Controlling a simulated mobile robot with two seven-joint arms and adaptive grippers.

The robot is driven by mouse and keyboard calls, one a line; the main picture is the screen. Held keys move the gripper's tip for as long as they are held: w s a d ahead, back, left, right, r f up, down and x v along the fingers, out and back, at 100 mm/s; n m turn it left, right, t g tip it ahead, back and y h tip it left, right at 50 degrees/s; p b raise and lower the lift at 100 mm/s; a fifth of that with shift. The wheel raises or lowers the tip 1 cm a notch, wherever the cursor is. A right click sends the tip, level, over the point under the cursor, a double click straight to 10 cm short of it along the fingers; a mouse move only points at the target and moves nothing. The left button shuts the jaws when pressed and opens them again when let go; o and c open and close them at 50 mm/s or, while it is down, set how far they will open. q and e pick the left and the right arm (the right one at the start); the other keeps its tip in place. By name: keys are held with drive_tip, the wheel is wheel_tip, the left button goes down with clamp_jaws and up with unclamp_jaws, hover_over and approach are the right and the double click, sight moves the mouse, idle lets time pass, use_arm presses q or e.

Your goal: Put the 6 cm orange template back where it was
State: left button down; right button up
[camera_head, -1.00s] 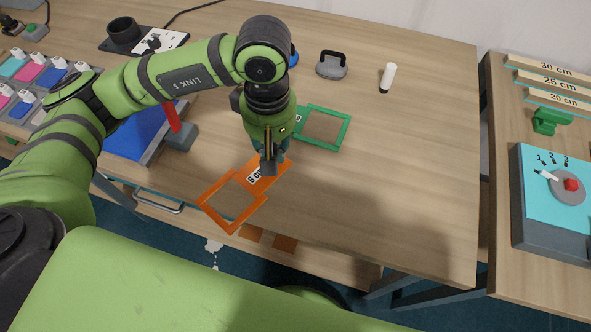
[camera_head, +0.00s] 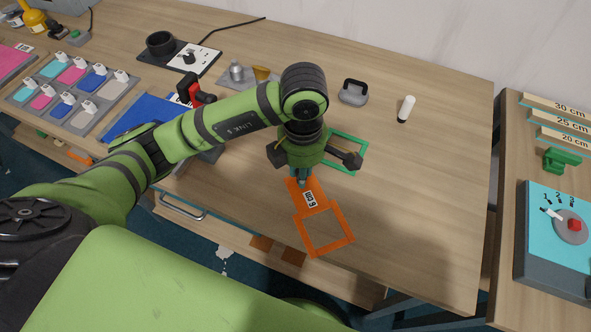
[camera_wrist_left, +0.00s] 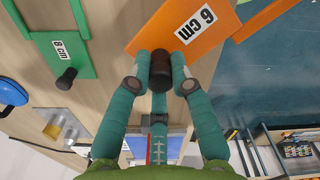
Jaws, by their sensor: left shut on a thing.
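The orange template (camera_head: 321,228), a square frame with a handle tab labelled "6 cm", is held in my left gripper (camera_head: 303,183) near the table's front edge. In the left wrist view the gripper's fingers (camera_wrist_left: 160,75) are shut on a dark knob at the tab of the orange template (camera_wrist_left: 195,28). Whether the template touches the table I cannot tell. A green template (camera_head: 347,147) lies flat on the table behind the gripper, partly hidden by it; its "8 cm" tab shows in the left wrist view (camera_wrist_left: 62,52). My right gripper is not in view.
A side table with a turquoise control box (camera_head: 555,230) stands right.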

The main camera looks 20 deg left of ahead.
use_arm(q)
drive_tip(key=w+a+f, duration=0.1)
drive_tip(key=w, duration=0.1)
drive_tip(key=w+a+f+p, duration=0.1)
drive_tip(key=w+a+f, duration=0.1)
drive_tip(key=shift+w+a, duration=0.15)
drive_tip(key=shift+a, duration=0.05)
wheel_tip(320, 180, down, 4)
drive_tip(key=shift+r+p, duration=0.15)
drive_tip(key=shift+p, duration=0.85)
drive_tip(key=shift+f, duration=0.2)
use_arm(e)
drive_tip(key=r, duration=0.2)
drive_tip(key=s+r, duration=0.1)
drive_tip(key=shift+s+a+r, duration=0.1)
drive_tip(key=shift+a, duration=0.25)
use_arm(q)
drive_tip(key=shift+w+f, duration=0.1)
drive_tip(key=shift+f+b, duration=0.15)
drive_tip(key=shift+b, duration=0.2)
drive_tip(key=c, duration=1.1)
unclamp_jaws()
drive_tip(key=shift+r, duration=0.2)
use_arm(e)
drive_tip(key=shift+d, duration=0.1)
